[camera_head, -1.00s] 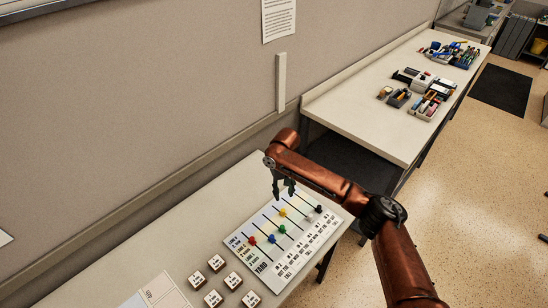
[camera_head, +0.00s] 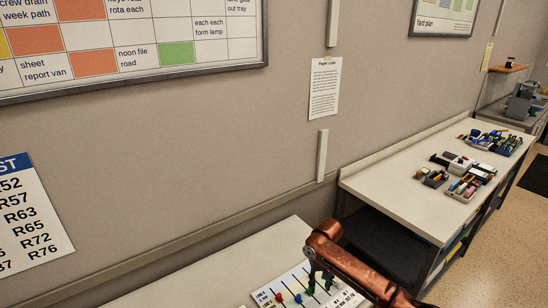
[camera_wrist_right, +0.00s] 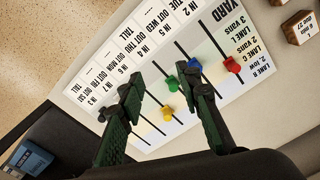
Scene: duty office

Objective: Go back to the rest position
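My right gripper (camera_head: 320,281) is at the bottom of the head view, over the white yard board (camera_head: 262,300). In the right wrist view its two dark green fingers (camera_wrist_right: 157,95) stand apart with nothing between them gripped. The board (camera_wrist_right: 215,100) lies below with black lane lines and colored pegs. A red peg (camera_wrist_right: 232,65), a blue peg (camera_wrist_right: 195,66), a green peg (camera_wrist_right: 172,83) and a yellow peg (camera_wrist_right: 167,113) show beside or between the fingers. My left gripper is in neither view.
The board lies on a light desk (camera_head: 215,283) against the wall. A second desk (camera_head: 400,200) at right holds trays of stationery (camera_head: 470,185). Wooden blocks (camera_wrist_right: 297,27) lie by the board in the wrist view. Open floor (camera_head: 505,215) is at the right.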

